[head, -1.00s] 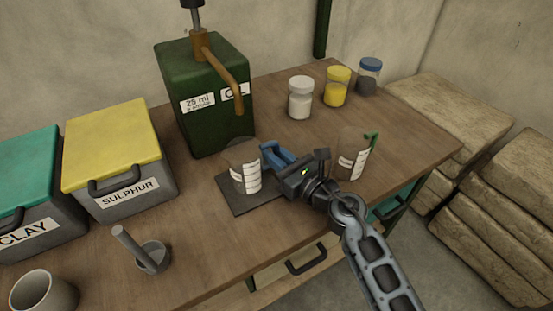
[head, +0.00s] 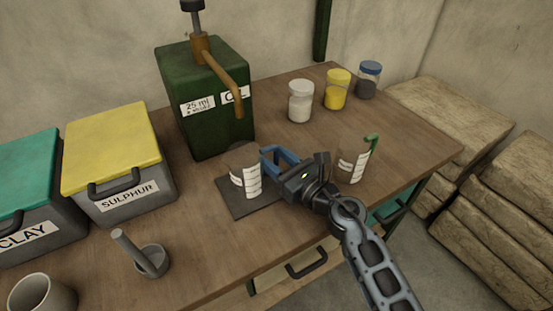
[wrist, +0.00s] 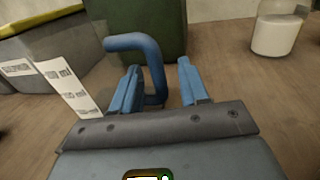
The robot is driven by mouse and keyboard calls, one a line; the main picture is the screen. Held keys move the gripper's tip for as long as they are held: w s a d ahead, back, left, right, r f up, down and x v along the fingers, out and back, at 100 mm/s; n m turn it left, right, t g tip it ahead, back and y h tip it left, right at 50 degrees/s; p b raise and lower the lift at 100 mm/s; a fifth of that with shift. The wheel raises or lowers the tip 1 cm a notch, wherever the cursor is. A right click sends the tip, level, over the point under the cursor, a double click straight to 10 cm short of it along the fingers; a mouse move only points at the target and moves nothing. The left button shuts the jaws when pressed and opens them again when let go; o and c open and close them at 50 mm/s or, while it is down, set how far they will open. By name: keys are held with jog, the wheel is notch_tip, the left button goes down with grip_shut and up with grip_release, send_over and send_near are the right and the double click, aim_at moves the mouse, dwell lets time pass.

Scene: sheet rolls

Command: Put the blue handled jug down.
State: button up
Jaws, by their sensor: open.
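The blue handled jug (head: 246,182) is a clear vessel with a white graduated label, standing upright on a dark square mat (head: 228,203) in the head view. In the wrist view its blue handle (wrist: 157,65) rises between the fingers, with its label (wrist: 70,88) at the left. My gripper (wrist: 160,88) is open, its blue fingers on either side of the handle with a gap on the right. In the head view my gripper (head: 275,160) is at the jug's right side.
A green-handled clear jug (head: 352,167) stands close to my wrist on the right. The green oil dispenser (head: 205,105) is behind the mat. Jars (head: 300,101) stand at the back, a mortar with pestle (head: 151,260) at front left, beside the sulphur bin (head: 125,190).

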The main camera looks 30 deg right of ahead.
jog(key=s, duration=0.3)
jog(key=s+d+b, duration=0.1)
jog(key=s, duration=0.2)
jog(key=s+d+b, duration=0.1)
jog(key=s, duration=0.3)
jog(key=shift+s, duration=0.1)
jog(key=shift+s+d, duration=0.2)
jog(key=shift+s, duration=0.6)
jog(key=s+a+r+n+g+h, duration=0.1)
jog(key=s+r+n, duration=0.1)
jog(key=s+n, duration=0.8)
jog(key=s+a+r+n+g+h, duration=0.1)
jog(key=s+a+r+n, duration=0.1)
jog(key=s+n, duration=0.8)
jog(key=s+a+r+n+h, duration=0.1)
jog(key=s+r+n, duration=0.1)
jog(key=s+n, duration=0.8)
jog(key=n, duration=0.3)
jog(key=shift+s+a+n+g, duration=0.2)
jog(key=shift+a+n+g, duration=0.2)
